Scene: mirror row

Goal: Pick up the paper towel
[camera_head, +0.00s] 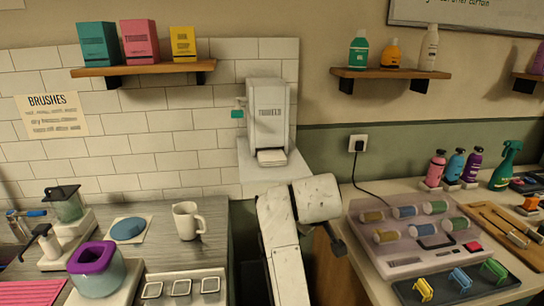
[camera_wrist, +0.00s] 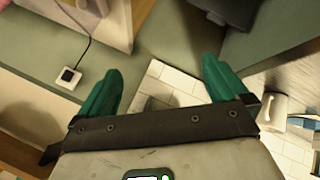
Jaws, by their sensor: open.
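My white arm rises in front, below and right of the dispenser, and hides my gripper in the head view. In the wrist view my gripper (camera_wrist: 161,72) has its two green fingers spread apart, with nothing held between them. White tiles and a small grey shape show behind the fingers; I cannot tell what the shape is.
A white mug (camera_head: 188,220) stands on the left counter. A socket (camera_head: 358,143) with a cord is right of the dispenser. A hair-roller case (camera_head: 405,262) and several bottles stand on the right counter. Shelves with boxes (camera_head: 140,40) and bottles (camera_head: 392,54) flank the dispenser.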

